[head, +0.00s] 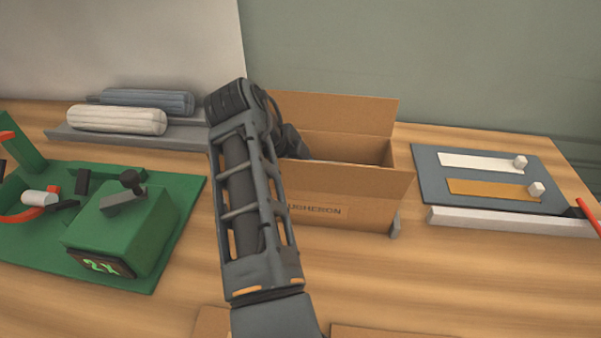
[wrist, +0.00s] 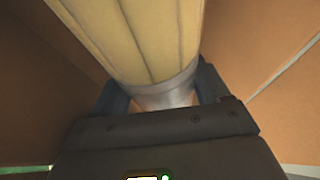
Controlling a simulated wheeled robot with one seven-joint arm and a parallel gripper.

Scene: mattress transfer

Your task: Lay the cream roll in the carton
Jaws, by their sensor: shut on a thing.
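The carton (head: 365,215) stands open on the table behind my arm, with its flaps spread and print on its front. My gripper reaches into the carton; its fingers are hidden in the head view. In the wrist view my gripper (wrist: 163,90) is shut on the cream roll (wrist: 140,35), near a grey band by the roll's end. Brown carton walls show on both sides of the roll. Whether the roll touches the carton floor cannot be told. The held roll is not visible in the head view.
A grey tray (head: 120,138) at the back left bears a whitish roll (head: 115,120) and a blue-grey roll (head: 165,101). A green board with a green block (head: 120,235) is at left. A dark panel with strips (head: 425,180) lies right of the carton.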

